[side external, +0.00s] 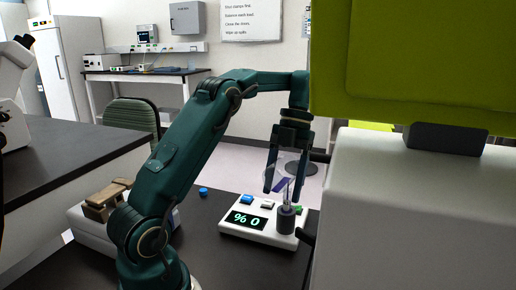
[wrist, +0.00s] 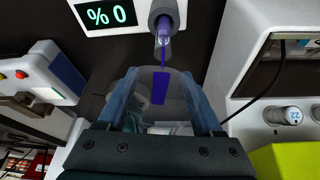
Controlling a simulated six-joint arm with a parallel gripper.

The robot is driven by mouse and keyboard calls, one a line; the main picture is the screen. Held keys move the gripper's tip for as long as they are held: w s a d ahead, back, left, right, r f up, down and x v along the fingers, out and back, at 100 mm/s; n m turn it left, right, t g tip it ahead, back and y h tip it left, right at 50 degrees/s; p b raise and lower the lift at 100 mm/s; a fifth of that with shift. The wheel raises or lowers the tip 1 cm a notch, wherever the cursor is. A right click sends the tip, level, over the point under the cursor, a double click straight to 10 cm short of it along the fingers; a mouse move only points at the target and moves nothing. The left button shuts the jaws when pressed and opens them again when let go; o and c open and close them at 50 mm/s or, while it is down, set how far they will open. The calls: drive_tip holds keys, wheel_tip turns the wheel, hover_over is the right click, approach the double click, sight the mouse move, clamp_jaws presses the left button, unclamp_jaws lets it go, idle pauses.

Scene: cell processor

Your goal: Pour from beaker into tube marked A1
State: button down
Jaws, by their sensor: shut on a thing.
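My gripper (side external: 283,188) is shut on a clear beaker (side external: 278,172), with one finger on each side. The beaker is tilted above the tube and holder. In the wrist view the beaker (wrist: 181,95) has a purple patch of liquid inside, between my gripper's fingers (wrist: 161,85). A thin purple line runs from the beaker to the clear tube (wrist: 164,36), which shows purple inside. The tube stands in a dark grey round holder (side external: 286,219). I cannot read an A1 mark on it.
The holder is on a white device (side external: 265,239) whose display (side external: 247,220) reads "% 0". A blue cap (side external: 203,191) lies on the dark table behind it. A large white machine (side external: 375,215) with a green lid (side external: 420,60) stands close on the right.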

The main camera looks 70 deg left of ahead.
sight(284, 161)
drive_tip(key=shift+f+t+y, duration=0.35)
drive_tip(key=shift+t+y, duration=0.45)
drive_tip(key=shift+t, duration=0.3)
drive_tip(key=shift+w+a+f+t+y, duration=0.1)
drive_tip(key=shift+w+t+y, duration=0.05)
drive_tip(key=shift+t+y, duration=0.65)
drive_tip(key=shift+w+a+f+t+y, duration=0.1)
drive_tip(key=shift+t+y, duration=0.4)
drive_tip(key=shift+t, duration=0.6)
drive_tip(key=shift+r, duration=0.1)
drive_tip(key=r+t+y, duration=0.2)
drive_tip(key=t, duration=0.1)
drive_tip(key=w+r+t+y, duration=0.1)
drive_tip(key=r, duration=0.1)
drive_tip(key=shift+a+r+t, duration=0.1)
drive_tip(key=shift+a+t, duration=0.25)
drive_tip(key=shift+t, duration=0.05)
drive_tip(key=shift+y, duration=0.4)
drive_tip(key=shift+w+t+y, duration=0.1)
drive_tip(key=shift+t+y, duration=0.2)
drive_tip(key=shift+t, duration=0.2)
